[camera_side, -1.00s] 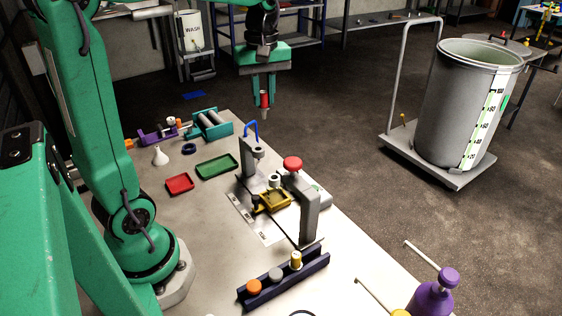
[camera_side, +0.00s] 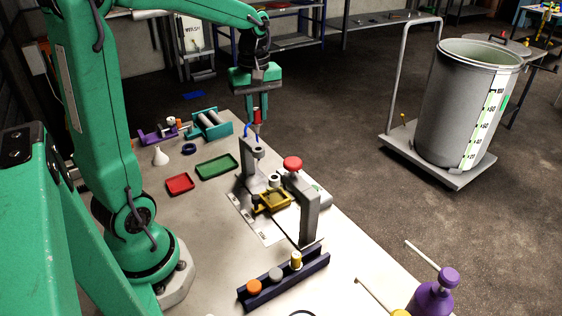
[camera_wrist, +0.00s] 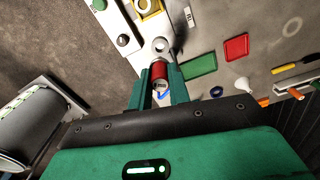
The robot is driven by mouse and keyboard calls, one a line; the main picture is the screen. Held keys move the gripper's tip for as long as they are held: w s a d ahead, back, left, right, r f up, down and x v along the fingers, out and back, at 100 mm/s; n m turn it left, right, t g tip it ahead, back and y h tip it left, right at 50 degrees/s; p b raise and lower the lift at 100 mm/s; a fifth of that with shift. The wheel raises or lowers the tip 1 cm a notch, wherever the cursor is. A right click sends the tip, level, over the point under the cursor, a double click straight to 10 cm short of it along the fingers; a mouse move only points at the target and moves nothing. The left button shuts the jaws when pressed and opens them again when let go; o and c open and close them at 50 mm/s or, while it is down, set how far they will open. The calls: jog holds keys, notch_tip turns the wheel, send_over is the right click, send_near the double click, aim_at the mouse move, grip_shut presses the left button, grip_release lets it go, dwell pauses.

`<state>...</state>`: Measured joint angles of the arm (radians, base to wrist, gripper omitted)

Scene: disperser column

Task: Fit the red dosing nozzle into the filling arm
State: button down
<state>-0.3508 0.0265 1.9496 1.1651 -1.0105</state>
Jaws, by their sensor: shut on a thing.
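My gripper (camera_side: 256,116) is shut on the red dosing nozzle (camera_side: 257,117). The red nozzle also shows between the fingers in the wrist view (camera_wrist: 160,71). In the side view the nozzle hangs upright, just above and behind the top of a grey post with a blue hose (camera_side: 252,152), which looks like the filling arm. The nozzle's lower tip is partly hidden there by the hose and post. In the wrist view a grey ring (camera_wrist: 161,45) lies just beyond the nozzle; I cannot tell whether they touch.
A green tray (camera_side: 217,167) and red tray (camera_side: 180,183) lie to the left. A dark rack (camera_side: 284,280) with several caps sits in front.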

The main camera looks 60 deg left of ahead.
aim_at(257, 122)
jog(key=shift+f, duration=1.7)
jog(key=shift+f, duration=2.05)
dwell(1.9)
dwell(0.4)
jog(key=c, duration=0.7)
grip_release()
jog(key=shift+r, duration=0.15)
jog(key=shift+r, duration=3.4)
